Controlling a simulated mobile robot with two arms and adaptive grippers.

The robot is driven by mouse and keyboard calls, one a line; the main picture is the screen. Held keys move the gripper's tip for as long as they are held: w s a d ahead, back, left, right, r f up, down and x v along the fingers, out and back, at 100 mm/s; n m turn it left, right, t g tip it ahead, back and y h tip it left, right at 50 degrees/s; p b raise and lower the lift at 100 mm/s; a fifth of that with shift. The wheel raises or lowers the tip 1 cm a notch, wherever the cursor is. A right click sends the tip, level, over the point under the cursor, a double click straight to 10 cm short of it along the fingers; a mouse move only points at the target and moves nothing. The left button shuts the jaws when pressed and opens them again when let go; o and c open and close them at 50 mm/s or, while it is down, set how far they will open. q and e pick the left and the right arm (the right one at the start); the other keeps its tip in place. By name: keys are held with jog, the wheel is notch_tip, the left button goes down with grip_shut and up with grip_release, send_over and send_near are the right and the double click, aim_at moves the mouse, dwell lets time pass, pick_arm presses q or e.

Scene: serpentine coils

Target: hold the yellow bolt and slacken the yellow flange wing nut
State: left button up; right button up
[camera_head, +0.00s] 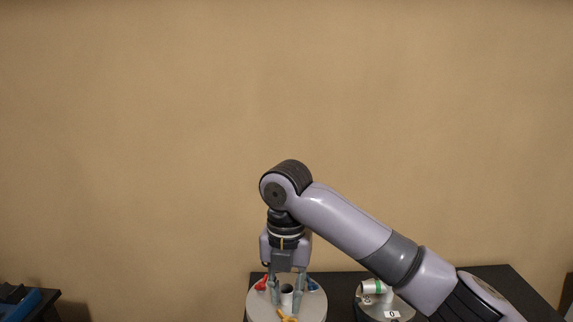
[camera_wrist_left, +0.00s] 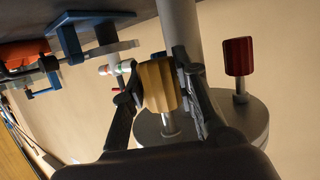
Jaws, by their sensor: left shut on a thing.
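In the left wrist view, my left gripper (camera_wrist_left: 158,108) is shut on the yellow bolt (camera_wrist_left: 158,84), a ridged yellow head with a grey shank, with one finger on each side. In the head view, my right gripper (camera_head: 286,298) points down over a round grey plate (camera_head: 258,312). Its two fingers are apart, on either side of a short grey tube (camera_head: 287,291). The yellow flange wing nut (camera_head: 287,318) shows partly at the bottom edge, just in front of the fingers. I cannot tell whether they touch it. My left gripper is out of the head view.
Red (camera_head: 262,283) and blue (camera_head: 312,285) wing nuts sit on the plate beside the fingers. A grey stand with a green-banded white cylinder (camera_head: 369,287) stands to the right. In the left wrist view, a red bolt (camera_wrist_left: 238,57) stands close right of my gripper, beside a thick grey post (camera_wrist_left: 181,22).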

aim_at(287, 314)
jog(key=m, duration=0.5)
jog(key=shift+m, duration=0.4)
jog(key=m, duration=1.1)
jog(key=shift+m, duration=0.3)
jog(key=m, duration=0.5)
jog(key=shift+m, duration=0.3)
jog(key=shift+f, duration=0.15)
jog(key=shift+f, duration=1.95)
jog(key=shift+c, duration=0.2)
grip_shut()
